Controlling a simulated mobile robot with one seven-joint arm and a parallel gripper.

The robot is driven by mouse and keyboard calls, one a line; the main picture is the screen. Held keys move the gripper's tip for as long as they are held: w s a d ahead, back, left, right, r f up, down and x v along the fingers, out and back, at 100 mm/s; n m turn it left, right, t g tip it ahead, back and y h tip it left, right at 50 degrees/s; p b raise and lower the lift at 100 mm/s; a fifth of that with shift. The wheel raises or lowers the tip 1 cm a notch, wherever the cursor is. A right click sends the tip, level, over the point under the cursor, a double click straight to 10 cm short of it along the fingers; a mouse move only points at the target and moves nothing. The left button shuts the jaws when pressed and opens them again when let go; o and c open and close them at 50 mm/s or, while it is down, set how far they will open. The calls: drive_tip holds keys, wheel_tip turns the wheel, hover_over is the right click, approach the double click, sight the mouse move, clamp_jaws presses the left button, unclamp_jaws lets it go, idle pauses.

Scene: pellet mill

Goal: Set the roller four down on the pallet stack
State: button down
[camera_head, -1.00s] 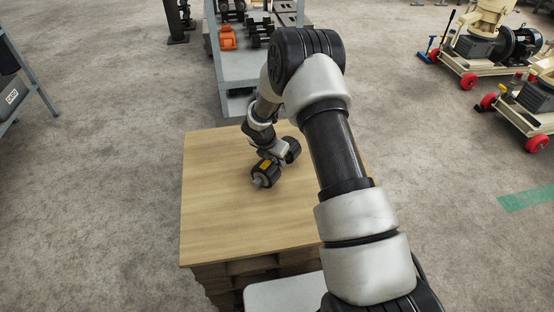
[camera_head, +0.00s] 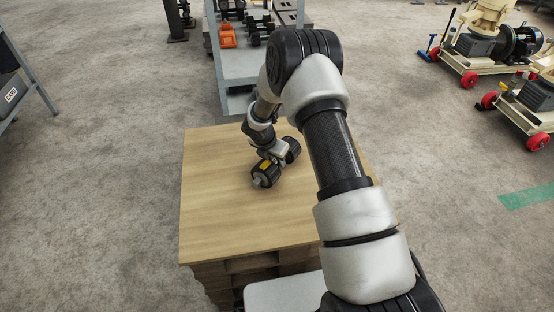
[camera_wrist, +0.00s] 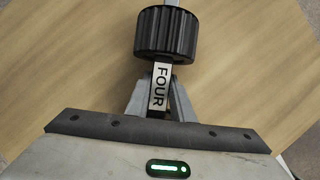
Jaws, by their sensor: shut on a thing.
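The roller four is a dark, ribbed roller assembly with two black drums; its near drum (camera_head: 265,174) shows in the head view beside my gripper (camera_head: 270,160). In the wrist view one ribbed black drum (camera_wrist: 166,33) and a pale bar lettered FOUR (camera_wrist: 160,85) show. My gripper (camera_wrist: 160,105) is shut on that bar between the drums. The second drum is out of the wrist view. The pallet stack (camera_head: 225,225) has a flat wooden top, and the roller is over its upper middle. I cannot tell whether the roller touches the wood.
A grey shelf rack (camera_head: 240,65) with orange and black parts stands just behind the stack. Machines on red-wheeled carts (camera_head: 480,55) stand at the right. A grey shelf (camera_head: 28,70) is at the left. The stack's left and front top is bare.

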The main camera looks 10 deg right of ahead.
drive_tip(key=shift+w+r, duration=0.3)
drive_tip(key=shift+r, duration=0.1)
drive_tip(key=c, duration=1.5)
unclamp_jaws()
drive_tip(key=shift+s, duration=0.15)
drive_tip(key=o, duration=0.3)
drive_tip(key=shift+s+f, duration=0.4)
drive_tip(key=shift+f, duration=0.15)
drive_tip(key=o, duration=0.9)
drive_tip(key=shift+w+r, duration=0.15)
drive_tip(key=shift+o, duration=0.2)
drive_tip(key=shift+r, duration=0.1)
drive_tip(key=shift+a+r+p, duration=0.15)
drive_tip(key=shift+r+p, duration=0.15)
drive_tip(key=shift+r, duration=0.15)
drive_tip(key=shift+p+v, duration=2.45)
drive_tip(key=shift+v, duration=1.6)
